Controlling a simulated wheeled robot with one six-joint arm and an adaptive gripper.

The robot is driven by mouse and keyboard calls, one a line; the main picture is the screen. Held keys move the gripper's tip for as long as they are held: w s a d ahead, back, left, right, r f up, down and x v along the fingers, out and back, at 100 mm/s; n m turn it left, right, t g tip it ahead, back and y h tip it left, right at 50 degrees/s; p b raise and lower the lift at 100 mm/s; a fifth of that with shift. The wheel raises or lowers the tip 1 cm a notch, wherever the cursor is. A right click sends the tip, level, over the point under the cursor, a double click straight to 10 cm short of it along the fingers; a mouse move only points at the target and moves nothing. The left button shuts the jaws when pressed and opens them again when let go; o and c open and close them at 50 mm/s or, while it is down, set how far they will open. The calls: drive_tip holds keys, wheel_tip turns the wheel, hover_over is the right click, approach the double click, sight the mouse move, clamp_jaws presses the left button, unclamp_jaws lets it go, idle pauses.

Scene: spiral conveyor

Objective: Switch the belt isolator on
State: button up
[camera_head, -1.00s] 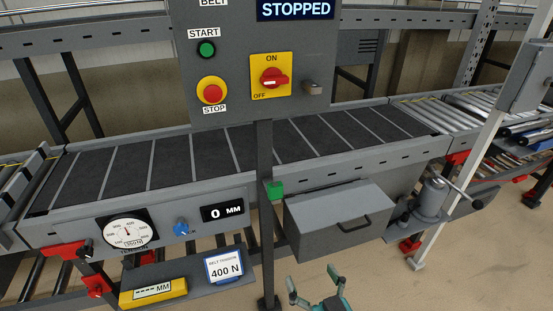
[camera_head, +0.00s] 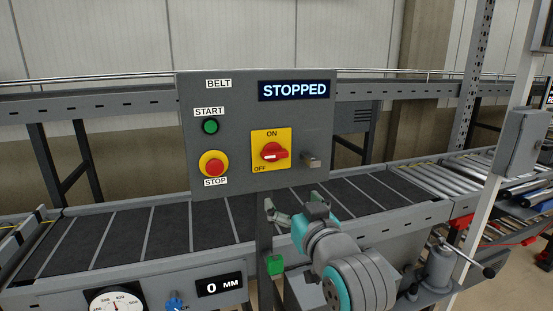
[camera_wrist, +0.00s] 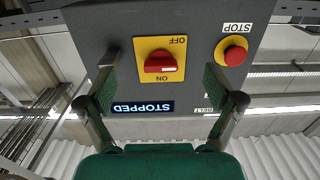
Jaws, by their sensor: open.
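The belt isolator is a red rotary knob (camera_head: 274,152) on a yellow plate (camera_head: 257,135), marked ON at the top and OFF at lower left. Its handle lies about level, with a white mark on its left part. It also shows upside down in the wrist view (camera_wrist: 161,63), between my two fingers. My gripper (camera_head: 270,210) is open and empty, below the plate and apart from the knob. The display (camera_head: 294,90) reads STOPPED.
On the same grey panel are the green START button (camera_head: 210,127) and the red STOP button (camera_head: 214,165) to the left. A small metal fitting (camera_head: 311,160) juts out right of the plate. The conveyor belt (camera_head: 165,230) runs below and behind.

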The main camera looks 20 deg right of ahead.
approach(276, 156)
drive_tip(key=w, duration=1)
drive_tip(key=shift+f, duration=0.15)
drive_tip(key=shift+s, duration=0.1)
drive_tip(key=c, duration=1.1)
